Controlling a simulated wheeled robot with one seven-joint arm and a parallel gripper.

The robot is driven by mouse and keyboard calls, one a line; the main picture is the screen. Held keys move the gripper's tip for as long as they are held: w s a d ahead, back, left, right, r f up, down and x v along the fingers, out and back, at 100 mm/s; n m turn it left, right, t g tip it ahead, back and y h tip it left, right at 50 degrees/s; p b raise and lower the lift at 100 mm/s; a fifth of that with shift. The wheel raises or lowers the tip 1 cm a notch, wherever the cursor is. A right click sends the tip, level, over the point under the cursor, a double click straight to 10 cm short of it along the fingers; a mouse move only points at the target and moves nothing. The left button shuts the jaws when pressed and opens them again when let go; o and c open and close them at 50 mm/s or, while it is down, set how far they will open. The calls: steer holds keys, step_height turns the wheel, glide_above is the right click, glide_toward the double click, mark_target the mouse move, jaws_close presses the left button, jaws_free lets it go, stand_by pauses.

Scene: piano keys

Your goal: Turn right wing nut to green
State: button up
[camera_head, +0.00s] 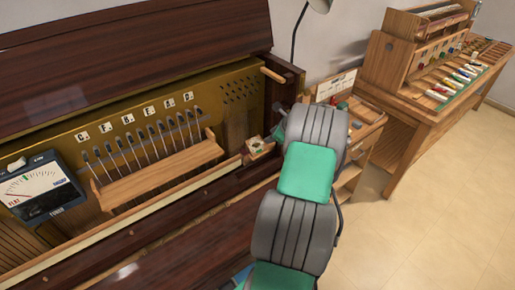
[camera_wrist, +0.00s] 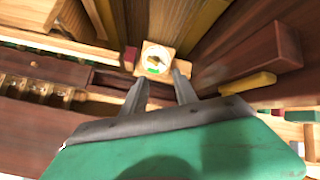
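The right wing nut (camera_wrist: 154,60) is a small brass-coloured piece on a round white dial (camera_wrist: 158,50) set in a light wooden block. A green patch shows at the dial's lower edge and the wing nut sits above it. My gripper (camera_wrist: 160,77) is open and empty, its two grey fingers apart, with the tips just below the dial in the wrist view. I cannot tell whether they touch the block. In the head view the block (camera_head: 258,146) shows at the right end of the piano's inside, beside my arm, which hides most of my gripper.
The opened piano (camera_head: 130,60) has a raised dark lid and a row of hammers (camera_head: 150,142). A tuning meter (camera_head: 38,188) stands at left. In the wrist view, a dark wooden post (camera_wrist: 268,58) rises right of the dial. A workbench (camera_head: 420,95) stands at right; floor before it is clear.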

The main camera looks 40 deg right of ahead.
steer(key=n, duration=0.6)
steer(key=n+b, duration=0.3)
steer(key=n, duration=0.1)
glide_toward(259, 144)
steer(key=shift+x, duration=1.75)
steer(key=shift+w+d+r, duration=0.15)
steer(key=shift+b+x, duration=2.45)
steer(key=shift+x, duration=1)
steer(key=shift+s+r+p, duration=0.35)
steer(key=shift+s, duration=0.1)
